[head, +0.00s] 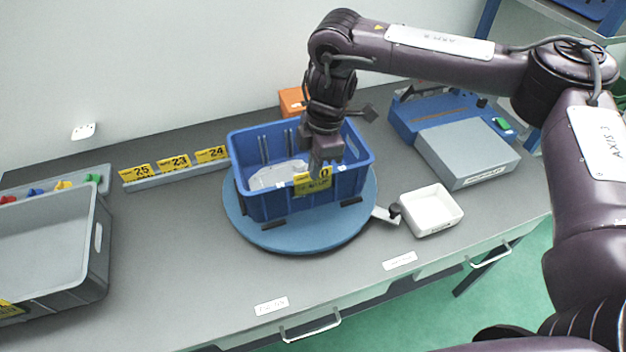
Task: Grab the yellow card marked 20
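A yellow card (313,184) is on the front wall of a blue crate (280,203); its first digit is covered by my gripper and only a 0 shows. My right gripper (318,168) comes down over the crate from above, with its fingertips at the top of this card. I cannot tell whether the fingers are closed on the card or only beside it. The crate stands on a round blue turntable (290,238) and holds pale grey castings (275,176). My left gripper is not in view.
Yellow cards 25, 23 and 24 (175,163) stand in a rail (180,177) at the back left. A grey crate (60,270) is at the left, a white tray (432,210) right of the turntable, and a blue and grey device (465,150) behind it. The front middle is clear.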

